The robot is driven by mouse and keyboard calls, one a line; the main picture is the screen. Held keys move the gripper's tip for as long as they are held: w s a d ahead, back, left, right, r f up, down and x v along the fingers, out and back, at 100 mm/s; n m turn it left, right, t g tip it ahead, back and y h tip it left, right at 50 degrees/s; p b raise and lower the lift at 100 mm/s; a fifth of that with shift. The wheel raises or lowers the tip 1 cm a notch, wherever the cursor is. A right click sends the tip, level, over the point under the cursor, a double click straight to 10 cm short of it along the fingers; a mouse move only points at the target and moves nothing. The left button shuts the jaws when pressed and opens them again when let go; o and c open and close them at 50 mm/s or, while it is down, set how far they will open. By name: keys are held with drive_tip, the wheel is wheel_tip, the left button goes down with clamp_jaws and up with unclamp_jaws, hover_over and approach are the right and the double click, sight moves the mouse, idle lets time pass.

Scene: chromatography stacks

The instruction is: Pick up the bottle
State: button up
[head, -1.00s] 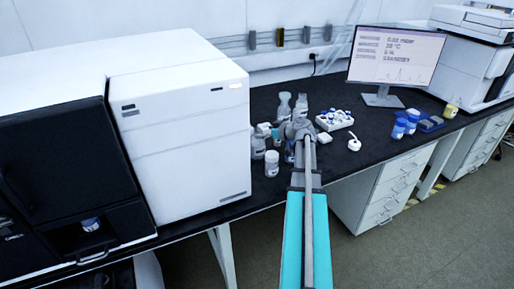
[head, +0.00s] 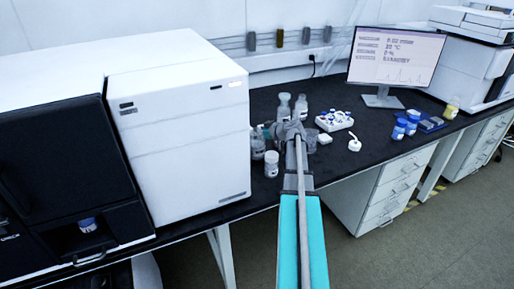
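Several bottles could be the task's bottle, and I cannot tell which one is meant. A clear bottle (head: 284,106) and another clear bottle (head: 301,107) stand upright at the back of the black bench. A white-capped bottle (head: 271,164) stands nearer the front edge, left of my arm. Another bottle (head: 258,146) stands just behind it, partly covered. My gripper (head: 287,131) is at the end of my outstretched arm, low among these bottles. The arm hides its fingers, so I cannot see whether they are open or hold anything.
A white rack with blue-capped vials (head: 334,121) and a small white round item (head: 354,144) lie right of my gripper. Blue-capped bottles (head: 399,130) stand further right by a blue tray (head: 431,124). A large white instrument (head: 185,150) bounds the left. A monitor (head: 395,58) stands behind.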

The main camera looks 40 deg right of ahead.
clamp_jaws()
drive_tip(key=shift+r+p, duration=0.35)
drive_tip(key=shift+p, duration=0.05)
idle(0.5)
drive_tip(key=s+d+r+p, duration=0.5)
drive_tip(key=s+r+p, duration=0.7)
drive_tip(key=shift+s, duration=0.35)
idle(1.4)
drive_tip(key=shift+s+d+r, duration=0.1)
drive_tip(key=shift+s+r, duration=0.05)
drive_tip(key=shift+s, duration=0.1)
idle(0.9)
